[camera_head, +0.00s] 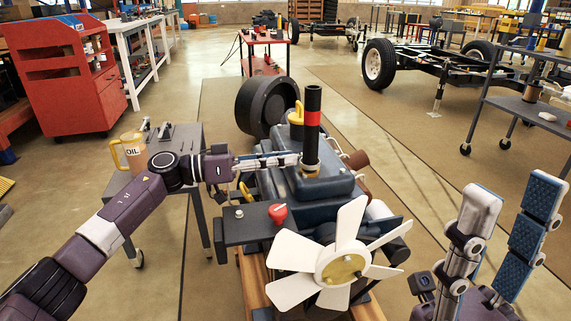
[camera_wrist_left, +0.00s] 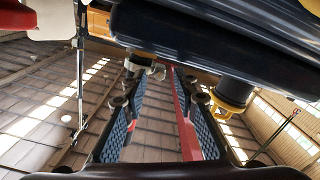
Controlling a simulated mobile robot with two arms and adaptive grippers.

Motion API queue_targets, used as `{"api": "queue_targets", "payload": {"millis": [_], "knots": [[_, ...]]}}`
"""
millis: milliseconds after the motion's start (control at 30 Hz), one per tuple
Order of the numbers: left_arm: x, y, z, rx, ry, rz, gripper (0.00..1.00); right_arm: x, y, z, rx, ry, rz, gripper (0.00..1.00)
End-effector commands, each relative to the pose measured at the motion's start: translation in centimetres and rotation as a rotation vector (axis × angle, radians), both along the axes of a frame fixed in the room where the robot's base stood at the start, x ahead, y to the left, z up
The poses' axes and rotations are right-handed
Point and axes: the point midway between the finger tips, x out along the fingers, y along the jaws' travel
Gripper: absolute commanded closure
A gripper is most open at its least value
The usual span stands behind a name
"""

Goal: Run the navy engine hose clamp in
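The navy engine (camera_head: 312,187) stands in the middle of the head view, with a white fan (camera_head: 343,266) in front. An upright black hose (camera_head: 312,110) with a red band rises from its top. A small gold ring (camera_head: 310,170) shows at the hose's foot. My left gripper (camera_head: 292,160) reaches in from the left beside the hose's lower part. In the left wrist view its textured fingers (camera_wrist_left: 162,92) stand apart. A small metal clamp-like part (camera_wrist_left: 143,69) shows near the left fingertip; contact cannot be told. My right gripper (camera_head: 515,200) is open and empty at the right.
A grey side table (camera_head: 185,140) with an oil jug (camera_head: 134,152) stands left. A grey cart (camera_head: 520,105) stands right. Floor between engine and cart is clear.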

Motion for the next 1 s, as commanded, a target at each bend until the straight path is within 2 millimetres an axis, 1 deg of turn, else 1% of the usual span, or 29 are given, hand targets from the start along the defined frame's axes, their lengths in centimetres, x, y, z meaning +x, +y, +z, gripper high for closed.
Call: {"api": "queue_targets", "payload": {"millis": [133,367,600,633,867,1000], "knots": [[0.30,-0.77,0.05,-0.001,-0.001,0.002,0.73,-0.02,0.03,0.13,-0.001,-0.012,0.000,0.60],[0.31,-0.81,0.10,0.000,-0.001,0.002,0.73,0.00,0.04,0.22,-0.001,-0.012,-0.001,0.60],[0.30,-0.80,0.08,0.000,-0.001,0.001,0.98,-0.01,0.04,0.21,-0.001,-0.012,0.000,0.60],[0.30,-0.80,0.08,0.000,-0.001,0.001,1.00,-0.01,0.04,0.21,-0.001,-0.012,0.000,0.60],[0.30,-0.78,0.10,0.001,-0.003,0.002,1.00,-0.02,0.04,0.30,0.000,-0.013,0.000,0.60],[0.30,-0.78,0.25,0.007,-0.022,0.002,1.00,-0.15,-0.02,0.83,0.002,-0.015,0.000,0.60]]}}
